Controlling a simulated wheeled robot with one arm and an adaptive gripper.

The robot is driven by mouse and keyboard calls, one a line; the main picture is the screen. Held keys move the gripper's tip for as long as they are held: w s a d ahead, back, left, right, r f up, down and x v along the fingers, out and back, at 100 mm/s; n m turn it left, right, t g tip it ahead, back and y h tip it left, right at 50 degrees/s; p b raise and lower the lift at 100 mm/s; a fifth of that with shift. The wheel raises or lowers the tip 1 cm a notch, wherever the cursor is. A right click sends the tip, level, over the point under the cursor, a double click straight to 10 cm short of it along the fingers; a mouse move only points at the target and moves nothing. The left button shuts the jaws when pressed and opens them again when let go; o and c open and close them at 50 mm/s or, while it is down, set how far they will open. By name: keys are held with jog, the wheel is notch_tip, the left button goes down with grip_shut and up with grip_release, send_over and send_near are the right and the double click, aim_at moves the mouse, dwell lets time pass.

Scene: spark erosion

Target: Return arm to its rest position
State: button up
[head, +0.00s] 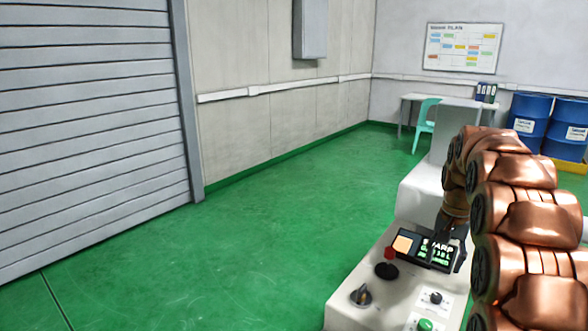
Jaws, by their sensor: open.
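My copper-coloured arm fills the right side of the head view. It bends over and comes down to my gripper (453,240), which is dark and small in view. The gripper is open and low over a white control console (345,310), by the right end of a black display (418,250) with an orange square and green and white lettering. No object shows between the fingers. The arm hides part of the console, and I cannot tell whether the gripper touches the display.
The console carries a red-topped lever (389,256), a rotary knob (361,296), a black dial (435,298) and a green button (425,325). The green floor (230,240) is clear to the left. A desk (450,100), turquoise chair (425,120) and blue drums (528,118) stand at the back.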

jog(key=s+a+r+n+g+p, duration=0.1)
jog(key=s+a+r+n+p, duration=0.2)
jog(key=s+a, duration=0.75)
jog(key=s+a+r+n+p, duration=0.25)
jog(key=s+a, duration=0.55)
jog(key=s, duration=0.6)
jog(key=s+a+f+n+p, duration=0.1)
jog(key=s+a+f+n, duration=0.1)
jog(key=s, duration=1)
jog(key=shift+s+a+f+n+g+p, duration=0.15)
jog(key=shift+s+a+n+g+p, duration=0.25)
jog(key=shift+a, duration=0.35)
jog(key=shift+w, duration=0.15)
